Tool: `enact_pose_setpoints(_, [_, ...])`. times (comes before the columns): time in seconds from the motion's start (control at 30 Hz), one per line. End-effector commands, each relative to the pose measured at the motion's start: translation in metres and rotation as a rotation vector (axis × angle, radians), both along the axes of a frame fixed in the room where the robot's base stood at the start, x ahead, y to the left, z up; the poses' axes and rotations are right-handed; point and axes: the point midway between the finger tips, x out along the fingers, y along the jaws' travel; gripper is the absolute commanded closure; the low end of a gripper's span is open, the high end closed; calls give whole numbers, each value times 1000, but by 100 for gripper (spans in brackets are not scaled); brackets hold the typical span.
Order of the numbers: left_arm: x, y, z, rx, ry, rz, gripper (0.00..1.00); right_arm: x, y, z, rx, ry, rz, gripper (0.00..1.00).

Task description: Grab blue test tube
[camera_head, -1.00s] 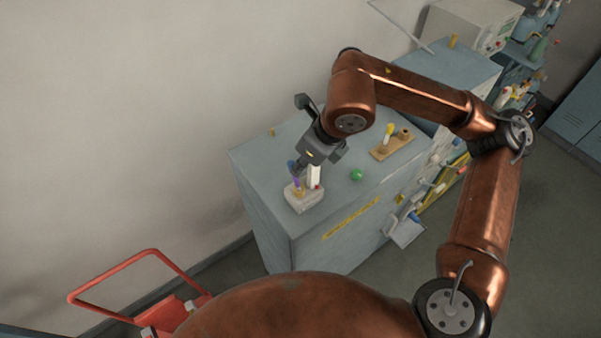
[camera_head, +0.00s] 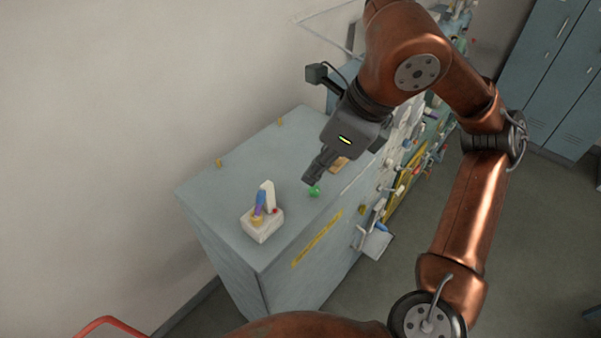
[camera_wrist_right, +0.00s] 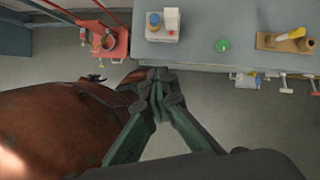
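The blue test tube (camera_head: 260,203), blue above and purple lower down, stands upright in a small white device (camera_head: 262,228) on the grey cabinet top. Beside it on the device is a tall white block (camera_head: 268,194). In the right wrist view the tube's blue top (camera_wrist_right: 154,20) shows from above. My right gripper (camera_head: 312,176) is to the right of the device and apart from the tube. In the wrist view its fingers (camera_wrist_right: 157,80) meet with nothing visible between them, off the cabinet's edge. My left gripper is not in view.
A wooden holder with a yellow-handled item (camera_wrist_right: 285,40) is farther right. A red cart (camera_wrist_right: 100,38) stands beside the cabinet. Tools hang on the cabinet's side.

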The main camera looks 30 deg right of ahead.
Motion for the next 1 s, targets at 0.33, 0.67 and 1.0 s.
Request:
enact_pose_setpoints(0.33, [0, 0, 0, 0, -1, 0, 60, 0, 0, 0, 0, 0, 0, 95])
enact_pose_setpoints(0.67, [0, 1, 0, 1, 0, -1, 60, 0, 0, 0, 0, 0, 0, 72])
enact_pose_setpoints(1.0, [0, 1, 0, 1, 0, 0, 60, 0, 0, 0, 0, 0, 0, 49])
